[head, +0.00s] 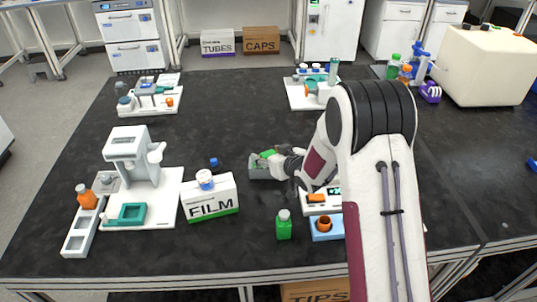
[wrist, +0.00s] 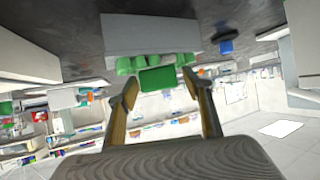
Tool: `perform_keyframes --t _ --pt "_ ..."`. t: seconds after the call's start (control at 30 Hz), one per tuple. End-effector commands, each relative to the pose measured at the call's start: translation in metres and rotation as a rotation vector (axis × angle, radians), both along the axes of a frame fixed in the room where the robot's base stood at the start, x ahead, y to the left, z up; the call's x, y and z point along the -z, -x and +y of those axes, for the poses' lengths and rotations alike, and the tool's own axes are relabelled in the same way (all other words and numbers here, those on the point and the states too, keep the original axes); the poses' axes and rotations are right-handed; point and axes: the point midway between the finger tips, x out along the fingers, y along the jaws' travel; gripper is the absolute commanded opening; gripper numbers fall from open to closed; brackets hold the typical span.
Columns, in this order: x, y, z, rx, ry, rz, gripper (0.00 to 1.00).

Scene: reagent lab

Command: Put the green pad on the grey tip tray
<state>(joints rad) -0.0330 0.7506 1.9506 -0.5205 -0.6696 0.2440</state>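The grey tip tray (head: 257,172) stands on the black bench in the middle of the head view. It also shows upside down at the top of the wrist view (wrist: 150,32), with a row of green pieces (wrist: 125,66) along it. The green pad (wrist: 157,78) shows between my fingertips in the wrist view, in front of that row. Green also shows on top of the tray in the head view (head: 267,153). My gripper (wrist: 158,80) has its fingers apart, with narrow gaps seen on both sides of the pad. Whether the pad rests on the tray is unclear.
A white FILM box (head: 211,200) stands left of the tray, with a blue cap (head: 214,162) behind it. A green bottle (head: 284,225) stands in front. A white device (head: 322,201) and a blue block (head: 327,231) are to the right. Bench behind the tray is clear.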

Motion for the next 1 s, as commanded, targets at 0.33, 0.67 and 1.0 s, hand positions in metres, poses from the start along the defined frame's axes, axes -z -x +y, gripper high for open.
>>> perform_keyframes --t 0.33,0.67,1.0 --pt "-0.003 0.000 0.000 0.000 0.000 -0.001 0.50" --pt "-0.014 0.018 -0.008 0.000 0.001 -0.001 0.50" --pt "-0.033 0.050 -0.021 0.001 0.000 0.000 0.50"
